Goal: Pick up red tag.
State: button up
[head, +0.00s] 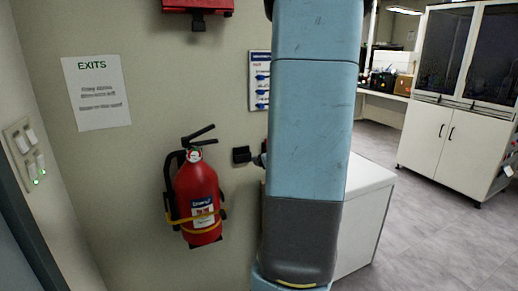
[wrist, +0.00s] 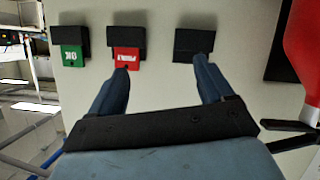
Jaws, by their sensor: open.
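A red tag (wrist: 128,55) with white lettering hangs from a black holder (wrist: 127,36) on the wall in the wrist view. My gripper (wrist: 161,65) is open and empty. Its left finger's tip overlaps the lower edge of the red tag; I cannot tell whether they touch. Its right finger's tip lies in front of or against another black holder (wrist: 193,44), which shows no tag. In the head view my arm hides the red tag and most of the gripper.
A green tag (wrist: 71,55) marked OK hangs left of the red one. A red fire extinguisher (head: 198,200) is mounted on the wall and shows at the wrist view's right edge (wrist: 303,55). A white cabinet (head: 362,215) stands behind my arm.

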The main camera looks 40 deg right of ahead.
jog(key=s+d+f+m+t, duration=0.2)
jog(key=s+d+t, duration=0.2)
jog(key=s+d, duration=0.15)
jog(key=x, duration=1.3)
jog(key=shift+w+d+r+t, duration=0.25)
jog(key=shift+d+r+t, duration=0.05)
jog(key=shift+r, duration=0.15)
jog(key=shift+c, duration=0.2)
jog(key=c, duration=1.1)
